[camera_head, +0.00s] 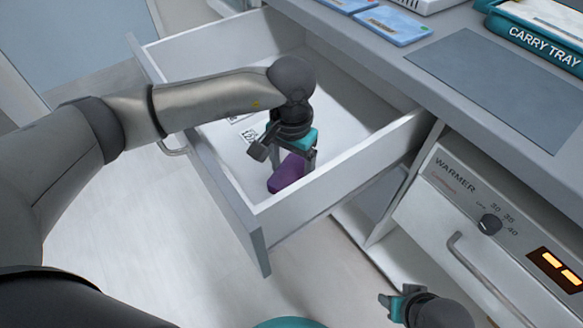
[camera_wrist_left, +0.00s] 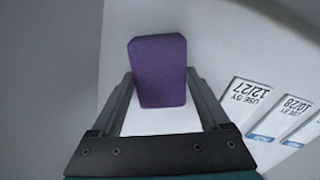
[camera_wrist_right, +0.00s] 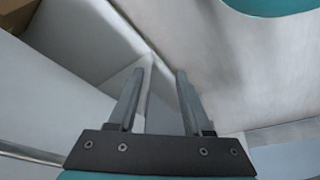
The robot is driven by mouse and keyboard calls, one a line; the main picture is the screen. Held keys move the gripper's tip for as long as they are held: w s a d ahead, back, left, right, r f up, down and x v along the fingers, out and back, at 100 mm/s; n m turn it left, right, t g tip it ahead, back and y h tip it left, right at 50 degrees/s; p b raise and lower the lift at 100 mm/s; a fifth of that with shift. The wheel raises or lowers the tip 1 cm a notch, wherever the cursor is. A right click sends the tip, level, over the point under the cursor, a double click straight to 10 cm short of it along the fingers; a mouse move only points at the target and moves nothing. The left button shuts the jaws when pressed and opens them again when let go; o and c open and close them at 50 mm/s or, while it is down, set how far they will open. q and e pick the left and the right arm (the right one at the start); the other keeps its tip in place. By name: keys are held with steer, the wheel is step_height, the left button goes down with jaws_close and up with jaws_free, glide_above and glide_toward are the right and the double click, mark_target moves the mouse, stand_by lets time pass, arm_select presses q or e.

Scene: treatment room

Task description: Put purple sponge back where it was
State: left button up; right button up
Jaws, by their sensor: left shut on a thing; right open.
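The purple sponge (camera_head: 287,174) is low inside the open drawer (camera_head: 333,181), near its front right corner. My left gripper (camera_head: 297,160) reaches down into the drawer and is shut on the sponge. In the left wrist view the sponge (camera_wrist_left: 159,70) sits between the two fingers and sticks out past their tips. I cannot tell whether the sponge touches the drawer floor. My right gripper (camera_wrist_right: 161,72) is open and empty. It also shows at the bottom of the head view (camera_head: 394,304), outside and below the drawer.
Labelled packets (camera_wrist_left: 248,103) lie on the drawer floor beside the sponge, with use-by dates. The drawer's walls stand around my left gripper. Above right is the counter with a grey mat (camera_head: 500,85), blue packs (camera_head: 395,25) and a carry tray (camera_head: 545,30). A warmer (camera_head: 480,205) is below.

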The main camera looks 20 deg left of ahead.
mark_target(292, 173)
arm_select(q)
steer(key=shift+f, duration=0.1)
steer(key=o, duration=1)
steer(key=shift+o, duration=0.2)
arm_select(e)
steer(key=shift+w+r, duration=0.1)
steer(key=shift+r, duration=0.25)
arm_select(q)
step_height(292, 173, up, 12)
steer(key=p, duration=0.4)
steer(key=shift+r, duration=0.2)
arm_select(e)
steer(key=s+f+g, duration=0.1)
steer(key=s+f, duration=0.3)
steer(key=f, duration=0.4)
steer(key=shift+d+f, duration=0.3)
steer(key=shift+d, duration=0.1)
